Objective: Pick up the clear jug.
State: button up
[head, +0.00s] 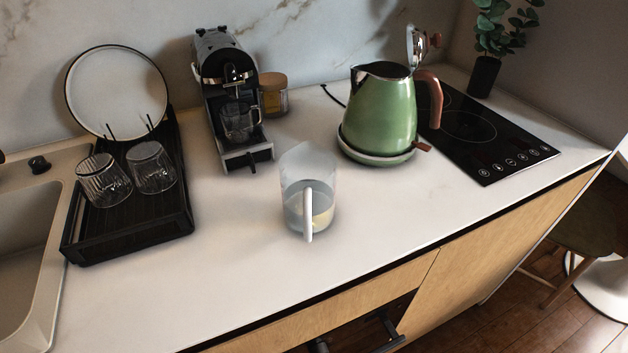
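The clear jug (297,190) stands upright on the white countertop in the middle of the head view. It is see-through, with a pale handle (308,214) facing the front edge of the counter. Its lower part looks darker, perhaps from liquid inside, though I cannot tell for sure. Nothing touches the jug. My gripper is not clearly in view.
A green kettle (380,112) stands behind and right of the jug, beside a black hob (480,135). A coffee machine (226,90) stands behind left. A black dish rack (130,225) with two glasses and a plate is left, near the sink (30,250). The countertop (400,215) around the jug is clear.

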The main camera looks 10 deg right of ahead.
aim_at(304, 202)
jog(key=j+z, duration=0.35)
jog(key=k+j+z, duration=0.1)
jog(key=j+z, duration=0.25)
jog(key=k+j+z, duration=0.1)
jog(key=z, duration=0.25)
jog(key=j, duration=0.1)
